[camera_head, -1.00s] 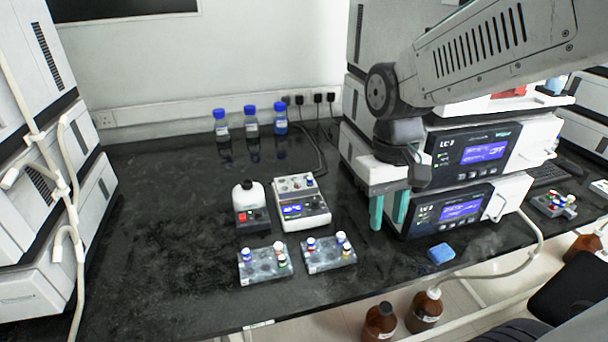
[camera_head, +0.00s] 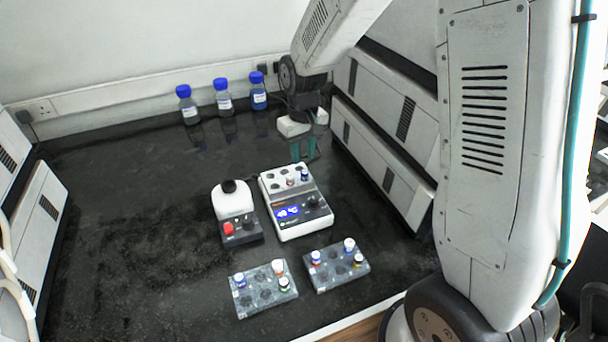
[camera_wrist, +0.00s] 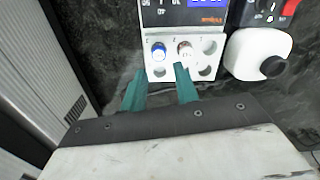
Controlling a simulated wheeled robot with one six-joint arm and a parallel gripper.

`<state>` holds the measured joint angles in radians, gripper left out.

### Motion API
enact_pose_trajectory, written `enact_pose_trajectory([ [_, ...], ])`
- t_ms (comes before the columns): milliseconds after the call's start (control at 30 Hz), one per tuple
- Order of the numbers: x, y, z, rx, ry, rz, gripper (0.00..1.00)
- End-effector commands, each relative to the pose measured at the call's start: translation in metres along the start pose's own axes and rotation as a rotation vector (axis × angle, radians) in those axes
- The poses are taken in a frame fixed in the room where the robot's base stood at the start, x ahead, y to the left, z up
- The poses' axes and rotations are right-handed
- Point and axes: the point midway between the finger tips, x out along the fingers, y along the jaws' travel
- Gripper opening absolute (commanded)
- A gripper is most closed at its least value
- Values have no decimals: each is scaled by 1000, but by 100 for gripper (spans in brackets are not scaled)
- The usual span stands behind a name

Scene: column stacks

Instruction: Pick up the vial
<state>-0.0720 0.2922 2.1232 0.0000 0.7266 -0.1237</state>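The task does not say which vial. Two capped vials stand in the heater block (camera_head: 312,222). One has a blue cap (camera_head: 304,175), also in the wrist view (camera_wrist: 158,50); the other has a brownish cap (camera_head: 290,181), also in the wrist view (camera_wrist: 184,47). More vials stand in the left rack (camera_head: 262,298) and right rack (camera_head: 328,277). My gripper (camera_head: 303,156) is open and empty, just behind the heater block. In the wrist view its teal fingers (camera_wrist: 160,70) are apart, near the block's hole row, with the blue-capped vial roughly between their tips.
A white shaker with a dark round top (camera_head: 232,200) stands left of the heater block. Several blue-capped bottles (camera_head: 221,96) line the back wall. White instrument housings (camera_head: 385,135) rise close on the right. The bench at left (camera_head: 120,210) is clear.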

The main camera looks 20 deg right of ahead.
Motion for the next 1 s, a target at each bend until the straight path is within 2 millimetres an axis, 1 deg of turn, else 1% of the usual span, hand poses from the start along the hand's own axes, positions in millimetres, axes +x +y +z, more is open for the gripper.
enact_pose_trajectory([
  [233,35,1,6,1,-3,0,30],
  [333,48,2,5,2,-2,0,30],
  [433,54,2,5,3,-1,0,30],
  [667,54,4,5,5,1,0,30],
  [700,54,4,5,5,1,0,19],
  [767,54,4,5,5,1,0,2],
  [800,54,4,5,5,1,0,0],
  [1000,54,4,5,4,1,0,0],
])
